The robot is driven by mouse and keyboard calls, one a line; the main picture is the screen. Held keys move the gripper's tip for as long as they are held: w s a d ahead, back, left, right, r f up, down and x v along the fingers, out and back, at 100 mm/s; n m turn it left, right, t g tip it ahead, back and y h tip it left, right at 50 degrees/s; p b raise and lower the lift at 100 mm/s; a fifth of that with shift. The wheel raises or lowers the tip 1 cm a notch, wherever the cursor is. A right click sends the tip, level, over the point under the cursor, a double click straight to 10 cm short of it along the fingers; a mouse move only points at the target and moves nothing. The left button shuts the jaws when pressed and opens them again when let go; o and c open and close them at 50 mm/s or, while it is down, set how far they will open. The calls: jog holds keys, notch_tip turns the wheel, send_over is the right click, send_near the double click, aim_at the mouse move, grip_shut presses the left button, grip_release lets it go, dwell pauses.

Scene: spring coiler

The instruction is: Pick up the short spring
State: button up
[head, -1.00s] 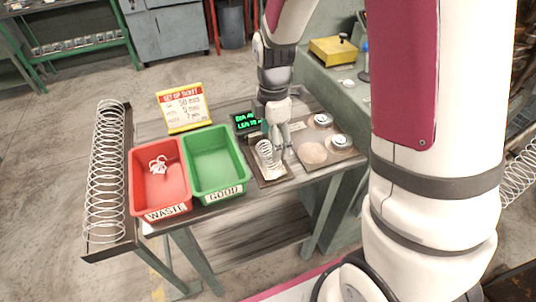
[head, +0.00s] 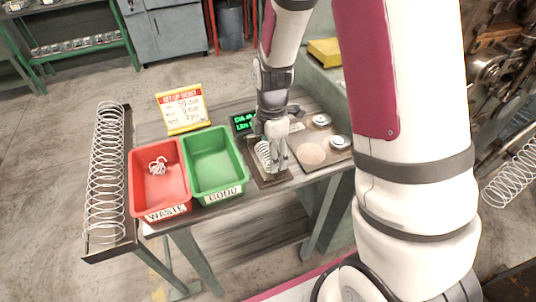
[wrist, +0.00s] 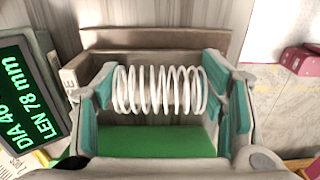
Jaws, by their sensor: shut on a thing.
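The short spring (wrist: 160,90), a pale wire coil, lies crosswise between the two teal-padded fingers of my gripper (wrist: 162,92) in the wrist view. The pads meet its ends, and my gripper is shut on it. In the head view the spring (head: 263,154) shows at the left side of my gripper (head: 272,160), over the small measuring station (head: 272,181) right of the green bin. The fingers partly hide it there. Whether it touches the station is unclear. The display (wrist: 30,100) beside it reads DIA 40, LEN 78 mm.
A green GOOD bin (head: 240,163) and a red WASTE bin (head: 135,185) stand left of the station; pale wire lies in the red one. A yellow ticket sign (head: 183,109) stands behind them. A long spring (head: 107,170) lies at the far left. A plate with round items (head: 330,157) is at right.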

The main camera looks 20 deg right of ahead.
jog(key=shift+r, duration=0.15)
jog(key=shift+r, duration=0.6)
notch_tip(320, 180, up, 2)
jog(key=shift+r, duration=0.15)
jog(key=s+a+r+p, duration=0.1)
jog(key=s+p, duration=0.4)
jog(key=s, duration=1.1)
jog(key=shift+a+r+p, duration=0.2)
jog(key=shift+a+p, duration=0.1)
